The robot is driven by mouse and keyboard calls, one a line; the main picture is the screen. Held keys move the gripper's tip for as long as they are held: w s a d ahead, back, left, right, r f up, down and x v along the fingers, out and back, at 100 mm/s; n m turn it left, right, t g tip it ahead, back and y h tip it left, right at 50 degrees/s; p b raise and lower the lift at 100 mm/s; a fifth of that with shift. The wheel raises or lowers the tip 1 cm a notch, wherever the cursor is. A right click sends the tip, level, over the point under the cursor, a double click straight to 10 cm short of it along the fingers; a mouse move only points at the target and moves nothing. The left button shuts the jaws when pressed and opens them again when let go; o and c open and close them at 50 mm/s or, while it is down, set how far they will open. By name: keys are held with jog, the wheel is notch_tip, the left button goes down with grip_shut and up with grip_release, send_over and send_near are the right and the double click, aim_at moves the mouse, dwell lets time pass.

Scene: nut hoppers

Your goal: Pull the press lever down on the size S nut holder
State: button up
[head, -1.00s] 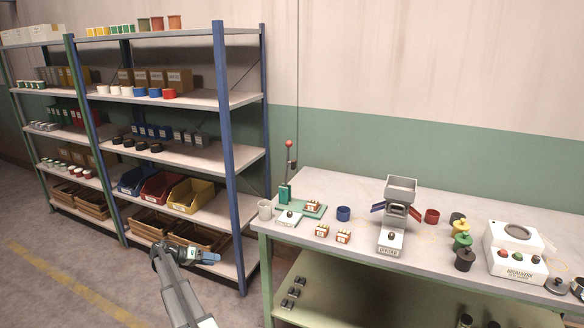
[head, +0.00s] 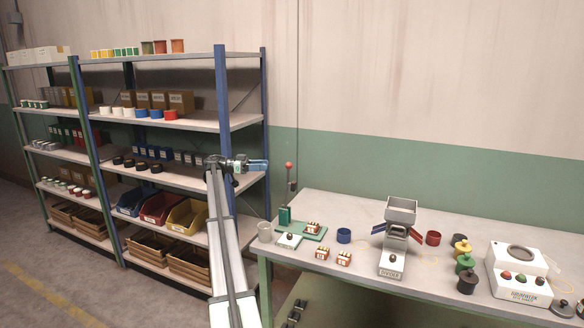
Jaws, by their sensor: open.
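The press (head: 284,216) is green and stands at the left end of the workbench. Its upright lever (head: 290,178) has a red ball on top and stands raised. A small red-and-white nut holder (head: 313,228) sits on the green base. Two similar holders, one on the left (head: 322,253) and one on the right (head: 344,258), stand on the bench in front. Their size marks are too small to read. My gripper (head: 262,166) is open and empty, left of the lever and apart from it, in front of the shelf post.
A grey hopper machine (head: 394,250) stands mid-bench, with a blue cup (head: 344,236) and a red cup (head: 433,238) beside it. Shelves (head: 180,180) with bins fill the left.

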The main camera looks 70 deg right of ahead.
jog(key=x, duration=1.3)
jog(key=shift+f, duration=0.15)
jog(key=shift+c, duration=0.5)
grip_shut()
